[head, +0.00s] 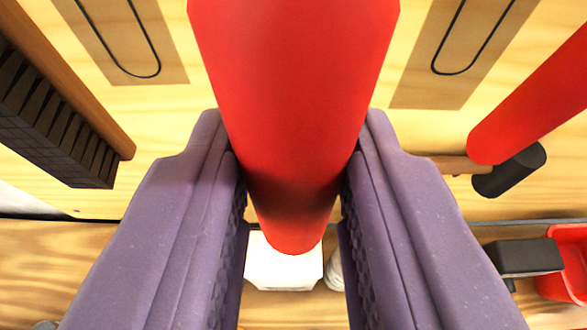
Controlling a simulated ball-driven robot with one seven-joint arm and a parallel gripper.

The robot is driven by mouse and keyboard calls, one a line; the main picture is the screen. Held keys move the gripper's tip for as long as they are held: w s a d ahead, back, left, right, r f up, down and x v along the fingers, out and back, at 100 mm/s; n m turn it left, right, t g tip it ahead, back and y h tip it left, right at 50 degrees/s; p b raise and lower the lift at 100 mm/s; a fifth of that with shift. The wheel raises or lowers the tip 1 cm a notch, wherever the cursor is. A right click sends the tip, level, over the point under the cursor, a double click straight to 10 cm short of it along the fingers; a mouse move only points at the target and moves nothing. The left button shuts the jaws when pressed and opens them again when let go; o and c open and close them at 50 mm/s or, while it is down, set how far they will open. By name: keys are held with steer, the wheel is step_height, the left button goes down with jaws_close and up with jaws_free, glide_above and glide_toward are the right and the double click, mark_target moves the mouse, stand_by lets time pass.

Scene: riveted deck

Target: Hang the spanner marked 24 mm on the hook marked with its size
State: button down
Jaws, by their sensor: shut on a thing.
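My gripper (294,215) shows as two purple fingers with ribbed inner pads. It is shut on a smooth red bar (292,90), which runs from the top edge down between the fingers and narrows to a rounded end. The bar looks like a tool handle. Its other end is out of frame, and no size mark shows on it, so I cannot tell whether it is the 24 mm spanner. Two tan panels with dark rounded outlines, left (105,40) and right (480,40), are on the wooden board. I can read no size marks, and no hook is clearly identifiable.
A brush with dark bristles (60,115) is at the left. Another red bar (530,95) at the right is by a black cylinder (510,170) and a wooden peg (450,164). Below are a white block (283,272), a black block (522,257) and a red bin (570,262).

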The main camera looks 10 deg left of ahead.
steer(key=shift+w+a, duration=0.2)
steer(key=shift+w, duration=0.75)
steer(key=shift+b+x, duration=0.85)
steer(key=shift+b, duration=0.15)
steer(key=shift+f, duration=0.15)
steer(key=c, duration=0.8)
jaws_free()
steer(key=shift+s, duration=0.15)
